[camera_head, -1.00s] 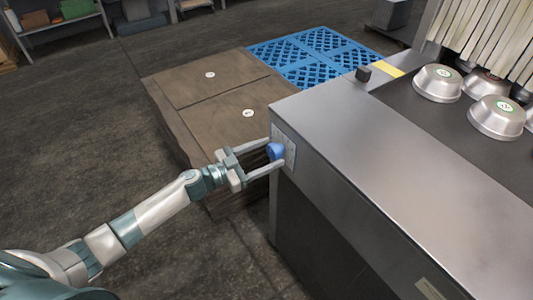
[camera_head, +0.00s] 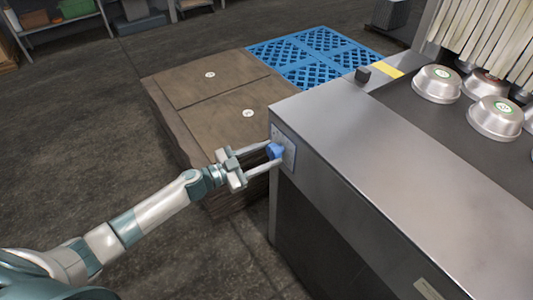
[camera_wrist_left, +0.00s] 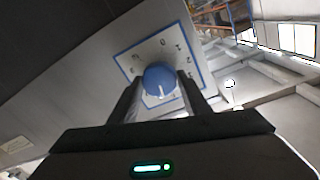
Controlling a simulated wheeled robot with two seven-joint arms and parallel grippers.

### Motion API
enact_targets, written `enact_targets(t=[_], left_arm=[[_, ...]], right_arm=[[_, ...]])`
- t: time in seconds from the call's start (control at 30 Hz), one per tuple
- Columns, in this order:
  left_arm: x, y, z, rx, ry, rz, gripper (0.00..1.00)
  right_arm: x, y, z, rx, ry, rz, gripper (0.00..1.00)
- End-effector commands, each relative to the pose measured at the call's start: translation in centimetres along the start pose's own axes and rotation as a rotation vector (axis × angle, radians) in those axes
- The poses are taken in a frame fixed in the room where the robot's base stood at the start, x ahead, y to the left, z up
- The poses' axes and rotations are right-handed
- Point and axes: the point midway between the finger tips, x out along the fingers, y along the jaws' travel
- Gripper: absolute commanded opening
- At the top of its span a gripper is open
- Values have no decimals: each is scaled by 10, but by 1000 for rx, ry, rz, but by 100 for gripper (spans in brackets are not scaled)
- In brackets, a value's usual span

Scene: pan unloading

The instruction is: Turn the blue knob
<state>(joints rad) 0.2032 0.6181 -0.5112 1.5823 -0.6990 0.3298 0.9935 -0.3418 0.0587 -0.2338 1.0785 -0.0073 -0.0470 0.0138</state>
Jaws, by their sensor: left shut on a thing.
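The blue knob (camera_head: 274,151) sits on a pale plate (camera_head: 290,152) on the end face of the steel machine. In the left wrist view the knob (camera_wrist_left: 160,80) shows a white pointer line, and the plate (camera_wrist_left: 134,62) around it has a blue border and small marks. My left gripper (camera_head: 275,156) is at the knob, with one finger on each side of it, shut on it. In the left wrist view the fingers (camera_wrist_left: 160,97) reach to both sides of the knob. My right gripper is not in view.
The steel machine (camera_head: 370,160) fills the right side, with several metal pans (camera_head: 437,84) on its dark belt. Brown boxes (camera_head: 200,95) and a blue pallet (camera_head: 315,55) stand behind my left gripper. The floor at left is clear.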

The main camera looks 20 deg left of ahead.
Motion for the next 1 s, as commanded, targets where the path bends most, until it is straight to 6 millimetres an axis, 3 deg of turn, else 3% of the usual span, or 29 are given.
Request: enact_targets(t=[0.53, 1.0], left_arm=[[0, 1, -1, 487, -39, 8, 21], [0, 3, -1, 932, -73, 14, 21]], right_arm=[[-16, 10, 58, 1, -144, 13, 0], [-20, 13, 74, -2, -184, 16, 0]])
